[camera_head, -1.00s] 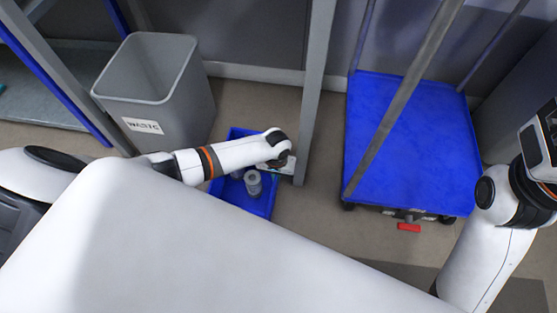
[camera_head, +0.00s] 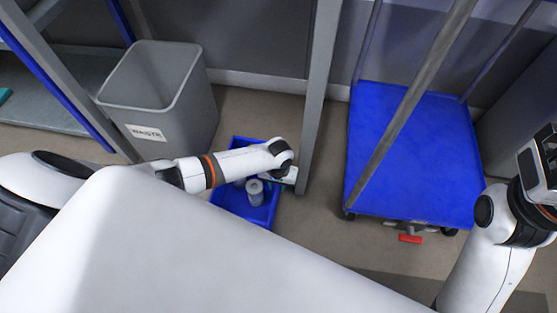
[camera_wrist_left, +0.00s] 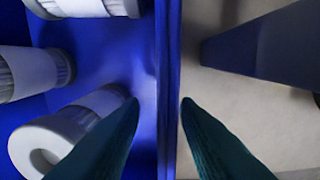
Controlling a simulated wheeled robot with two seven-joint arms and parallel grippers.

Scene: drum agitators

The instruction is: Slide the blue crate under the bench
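The blue crate (camera_head: 236,212) lies on the floor with several grey-white cylindrical parts inside. In the left wrist view its wall (camera_wrist_left: 168,120) runs upright through the picture, with cylinders (camera_wrist_left: 70,135) on the left. My left gripper (camera_head: 289,177) is at the crate's right side. Its dark teal fingers (camera_wrist_left: 160,101) straddle the wall, one inside and one outside. A gap shows between the inner finger and the wall, so it looks open. I cannot tell for sure which structure is the bench.
A grey post (camera_head: 318,90) stands on the floor right beside the crate. A grey waste bin (camera_head: 165,105) is behind-left. A blue trolley (camera_head: 410,160) with a red pedal (camera_head: 410,239) is at right. A grey shelf (camera_head: 40,105) is far left. A white surface hides the near floor.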

